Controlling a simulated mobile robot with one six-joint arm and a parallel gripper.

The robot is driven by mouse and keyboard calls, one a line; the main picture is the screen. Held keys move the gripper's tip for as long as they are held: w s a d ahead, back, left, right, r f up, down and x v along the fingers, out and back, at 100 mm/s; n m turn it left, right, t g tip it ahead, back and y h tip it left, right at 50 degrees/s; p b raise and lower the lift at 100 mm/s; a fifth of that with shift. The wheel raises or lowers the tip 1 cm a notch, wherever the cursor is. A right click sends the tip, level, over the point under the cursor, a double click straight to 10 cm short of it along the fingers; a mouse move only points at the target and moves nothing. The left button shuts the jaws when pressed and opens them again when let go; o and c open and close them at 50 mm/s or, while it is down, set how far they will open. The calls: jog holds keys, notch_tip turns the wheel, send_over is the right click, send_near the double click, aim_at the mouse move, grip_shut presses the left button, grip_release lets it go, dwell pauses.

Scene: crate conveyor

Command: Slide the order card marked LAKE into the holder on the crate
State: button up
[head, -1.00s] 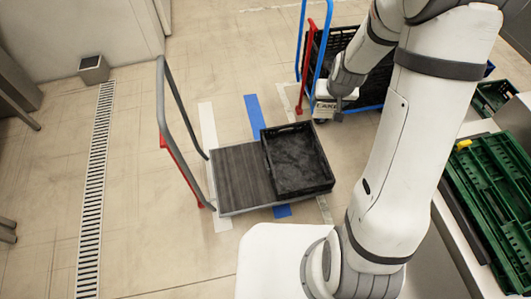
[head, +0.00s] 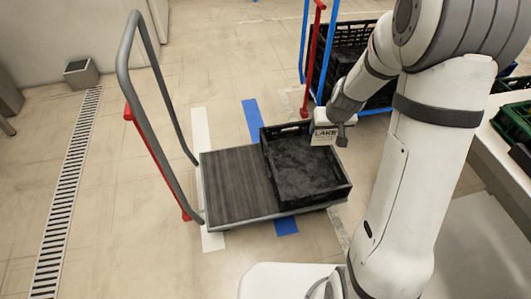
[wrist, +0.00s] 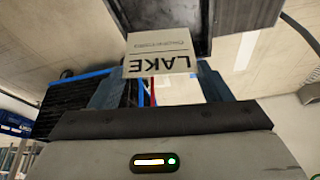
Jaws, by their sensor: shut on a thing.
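My gripper (head: 341,137) is shut on the white LAKE card (head: 324,134). In the wrist view the card (wrist: 160,55) stands out past the jaws, its lettering upside down. The black crate (head: 341,194) sits on the right part of a flat cart's deck. In the head view the card appears over the crate's far right corner; I cannot tell its exact height or whether it touches. The crate also shows at the top of the wrist view (wrist: 140,18). The holder on the crate cannot be made out in either view.
The cart's grey deck (head: 235,190) is bare left of the crate, with a tall grey handle (head: 122,65) at its left end. Another cart with a blue frame (head: 304,40) and black crates stands behind. A counter with a green crate (head: 515,122) is at the right.

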aim_at(319, 136)
jog(key=shift+n+y, duration=0.4)
jog(key=shift+n, duration=0.5)
jog(key=b+x, duration=0.1)
jog(key=x, duration=0.3)
jog(key=b+x, duration=0.1)
jog(key=x, duration=0.1)
jog(key=shift+s+a+f+b, duration=0.25)
jog(key=shift+a+b, duration=0.1)
jog(key=w+a+f+n+g+y+b, duration=0.1)
jog(key=w+a+f+n+g+y, duration=0.2)
jog(key=a+f+n, duration=0.45)
jog(key=w+a+f+n+g+b, duration=0.1)
jog(key=w+a+f+n+g, duration=0.2)
jog(key=w+a+f+n, duration=0.5)
jog(key=shift+s+a+f+n+b, duration=0.15)
jog(key=shift+s+f+n+b, duration=0.25)
jog(key=shift+f+b, duration=0.65)
jog(key=shift+s+a+f+n+b, duration=0.25)
jog(key=shift+f+n+b, duration=0.2)
jog(key=shift+f+b, duration=0.55)
jog(key=shift+s+a+f+n+b, duration=0.1)
jog(key=shift+s+f+n+b, duration=0.45)
jog(key=shift+f, duration=0.8)
jog(key=shift+w, duration=0.15)
jog(key=o, duration=1)
jog(key=shift+o, duration=0.2)
jog(key=shift+r, duration=0.1)
